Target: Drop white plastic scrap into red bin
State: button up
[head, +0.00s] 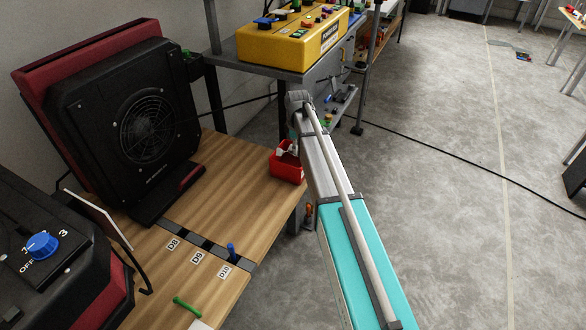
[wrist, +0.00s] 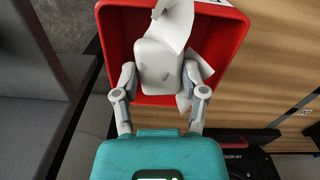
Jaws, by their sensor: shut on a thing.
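The red bin (wrist: 237,58) fills the top of the wrist view. In the head view the red bin (head: 287,170) stands near the right edge of the wooden table. My gripper (wrist: 159,80) is at the bin's opening, its two grey fingers shut on a pale, rounded piece of white plastic scrap (wrist: 157,62). Thin, jagged white pieces (wrist: 174,27) show beyond and beside it; I cannot tell whether they are joined to the held piece or lie in the bin. In the head view my arm hides most of the gripper.
A black fan heater (head: 150,120) stands on the wooden table (head: 225,170) left of the bin. A blue peg (head: 231,252) and a green piece (head: 187,305) are nearer. A yellow box (head: 295,40) sits on a shelf behind. Open floor (head: 450,200) lies to the right.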

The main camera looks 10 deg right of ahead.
jog(key=shift+f, duration=0.35)
jog(key=o, duration=0.9)
dwell(0.3)
jog(key=s+m, duration=1.2)
jog(key=s, duration=1.7)
notch_tip(320, 180, up, 35)
jog(key=p, duration=3.4)
jog(key=shift+d+m, duration=0.2)
jog(key=shift+m, duration=0.1)
jog(key=shift+f, duration=0.1)
